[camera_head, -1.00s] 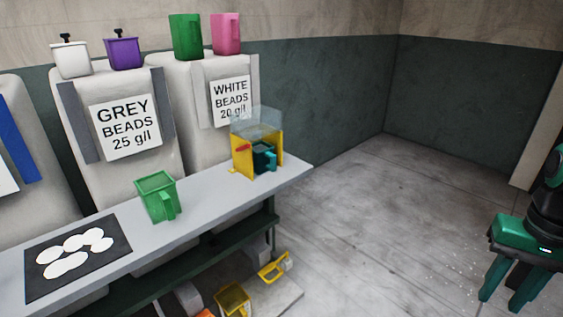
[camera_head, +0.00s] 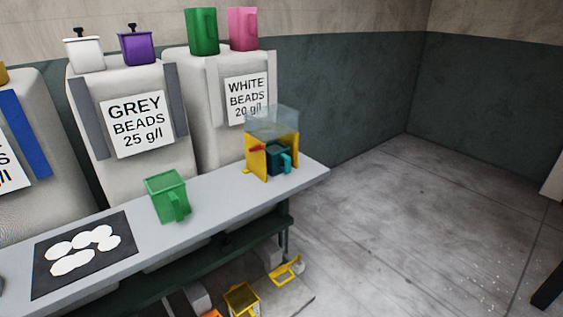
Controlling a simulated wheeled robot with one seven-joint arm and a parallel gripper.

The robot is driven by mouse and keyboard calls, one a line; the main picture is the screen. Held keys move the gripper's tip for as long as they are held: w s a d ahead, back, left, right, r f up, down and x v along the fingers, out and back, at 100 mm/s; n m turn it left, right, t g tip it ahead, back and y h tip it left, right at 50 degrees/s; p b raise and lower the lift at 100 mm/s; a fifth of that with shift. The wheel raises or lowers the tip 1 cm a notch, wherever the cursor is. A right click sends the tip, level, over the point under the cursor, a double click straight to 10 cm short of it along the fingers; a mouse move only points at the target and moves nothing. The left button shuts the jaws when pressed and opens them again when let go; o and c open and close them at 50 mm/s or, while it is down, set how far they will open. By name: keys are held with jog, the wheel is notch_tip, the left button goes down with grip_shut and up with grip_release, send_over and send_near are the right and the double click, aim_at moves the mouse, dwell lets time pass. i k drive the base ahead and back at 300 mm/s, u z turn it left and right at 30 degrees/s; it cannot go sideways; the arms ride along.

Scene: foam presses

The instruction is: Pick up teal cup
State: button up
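The teal cup (camera_head: 276,160) stands inside a yellow frame (camera_head: 257,163) at the right end of the grey bench. Its handle faces front right, clear of the frame. A clear hopper (camera_head: 272,122) sits above the cup on the frame, with a red lever at its left side. The cup's back and left parts are partly hidden by the frame. My gripper is not in view.
A green cup (camera_head: 167,197) stands on the bench (camera_head: 215,188), left of the yellow frame. A black mat (camera_head: 47,281) holds several white discs. Bead containers stand behind the bench. Yellow items (camera_head: 241,299) lie below.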

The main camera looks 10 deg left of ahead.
aim_at(279, 161)
jog(key=i, duration=0.95)
